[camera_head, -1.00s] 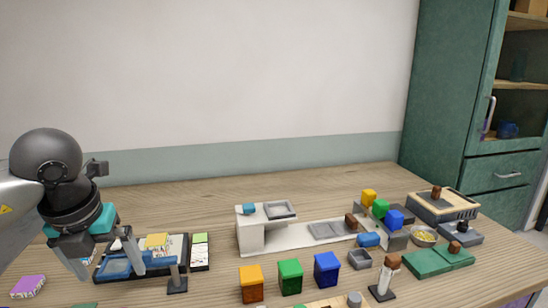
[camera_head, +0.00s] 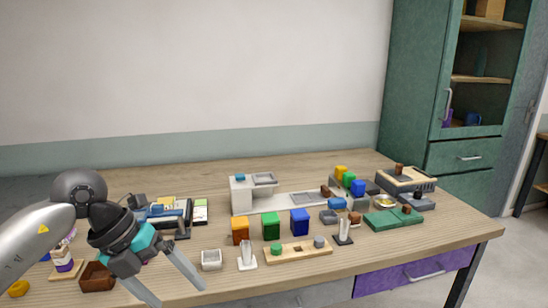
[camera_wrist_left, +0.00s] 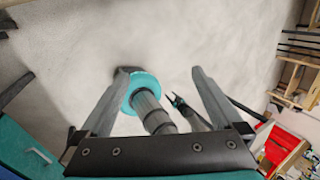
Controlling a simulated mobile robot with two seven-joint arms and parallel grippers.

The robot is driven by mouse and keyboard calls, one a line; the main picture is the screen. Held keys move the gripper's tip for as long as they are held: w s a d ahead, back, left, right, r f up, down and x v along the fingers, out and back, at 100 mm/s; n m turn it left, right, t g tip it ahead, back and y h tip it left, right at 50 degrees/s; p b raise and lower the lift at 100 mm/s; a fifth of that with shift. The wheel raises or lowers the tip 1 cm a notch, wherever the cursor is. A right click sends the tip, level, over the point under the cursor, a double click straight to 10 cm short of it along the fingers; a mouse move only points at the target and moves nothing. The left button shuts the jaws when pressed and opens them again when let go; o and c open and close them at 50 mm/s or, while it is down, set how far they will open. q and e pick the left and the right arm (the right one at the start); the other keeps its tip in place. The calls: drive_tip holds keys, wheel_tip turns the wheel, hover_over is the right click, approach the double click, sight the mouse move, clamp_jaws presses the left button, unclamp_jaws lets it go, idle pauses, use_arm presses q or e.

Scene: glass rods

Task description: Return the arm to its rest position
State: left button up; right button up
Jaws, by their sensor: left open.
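My left gripper (camera_head: 178,292) is at the lower left of the head view, over the table's front edge. Its two fingers are spread wide with nothing between them. In the left wrist view both fingers of the left gripper (camera_wrist_left: 163,75) stand apart, with a grey and teal arm part of mine behind them.
The wooden table (camera_head: 330,275) holds orange (camera_head: 240,231), green (camera_head: 271,226) and blue (camera_head: 299,222) bins, with a white cup (camera_head: 211,260) and a clear tube (camera_head: 247,256) nearer the gripper. A green cabinet (camera_head: 411,90) stands at right.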

use_arm(q)
drive_tip(key=w+d+f+n+t+h, duration=0.55)
drive_tip(key=d+f+n+h, duration=0.3)
drive_tip(key=h, duration=0.25)
drive_tip(key=s+a+f+n+t+y, duration=0.1)
drive_tip(key=a+f+n+t+y, duration=0.3)
drive_tip(key=f+n, duration=0.5)
drive_tip(key=a+f+n+t+y, duration=0.35)
drive_tip(key=f+n+y, duration=0.25)
drive_tip(key=f, duration=0.6)
drive_tip(key=s+a+f+n+g+y, duration=0.2)
drive_tip(key=s+f+n+g, duration=0.1)
drive_tip(key=s+f, duration=0.6)
drive_tip(key=s+a+f+n+g+y, duration=0.2)
drive_tip(key=s+a+f+g+y, duration=0.1)
drive_tip(key=s+f, duration=0.6)
drive_tip(key=s+f+n+g, duration=0.1)
drive_tip(key=s+f+g, duration=0.1)
drive_tip(key=s, duration=0.6)
drive_tip(key=s+d+f+n+g, duration=0.1)
drive_tip(key=s+f+g, duration=0.1)
drive_tip(key=s, duration=0.6)
drive_tip(key=s+d+f+n+g+y, duration=0.1)
drive_tip(key=s+f+g, duration=0.2)
drive_tip(key=s, duration=0.6)
drive_tip(key=shift+d+f, duration=0.25)
drive_tip(key=shift+f, duration=0.25)
use_arm(e)
drive_tip(key=shift+w+a, duration=0.1)
drive_tip(key=shift+w, duration=0.1)
